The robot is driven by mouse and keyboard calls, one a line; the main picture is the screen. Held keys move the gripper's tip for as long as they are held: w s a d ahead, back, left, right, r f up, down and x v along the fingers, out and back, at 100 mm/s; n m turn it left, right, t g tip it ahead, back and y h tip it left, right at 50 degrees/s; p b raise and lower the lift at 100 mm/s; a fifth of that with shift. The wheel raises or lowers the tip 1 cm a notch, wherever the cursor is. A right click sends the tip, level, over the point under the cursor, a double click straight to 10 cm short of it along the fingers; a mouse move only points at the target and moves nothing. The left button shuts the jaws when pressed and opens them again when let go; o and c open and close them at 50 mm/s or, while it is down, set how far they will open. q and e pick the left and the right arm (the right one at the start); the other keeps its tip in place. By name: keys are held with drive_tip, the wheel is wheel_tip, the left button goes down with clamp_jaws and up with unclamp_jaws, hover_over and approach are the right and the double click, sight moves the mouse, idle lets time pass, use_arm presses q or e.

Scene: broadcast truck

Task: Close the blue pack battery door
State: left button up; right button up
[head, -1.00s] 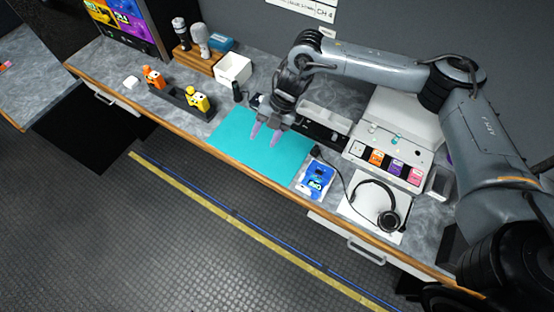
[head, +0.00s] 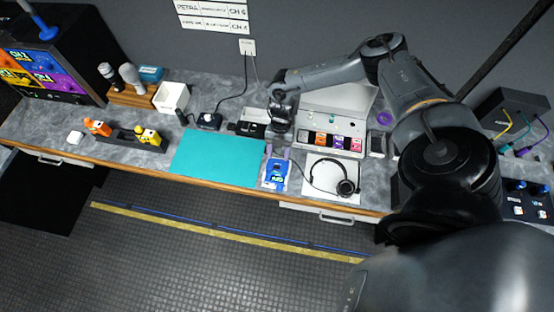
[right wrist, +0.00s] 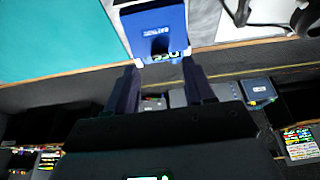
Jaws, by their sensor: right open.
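The blue pack (head: 276,174) lies on the worktop just right of the teal mat, near the front edge. In the right wrist view the blue pack (right wrist: 157,28) shows a blue face with a small white label, and a darker patch and small display at its lower end. I cannot tell how far its battery door stands open. My right gripper (head: 277,152) is open and empty, its two fingertips at the pack's far end. In the right wrist view the fingers of my right gripper (right wrist: 160,78) stand apart below the pack. My left gripper is out of view.
The teal mat (head: 218,160) is flat and clear. A headset (head: 345,185) lies on a white sheet to the right of the pack. A white case (head: 312,150) with coloured packs stands behind it. Orange and yellow packs (head: 148,137) stand at the left.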

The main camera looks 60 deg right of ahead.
sight(277, 166)
drive_tip(key=shift+x, duration=2.35)
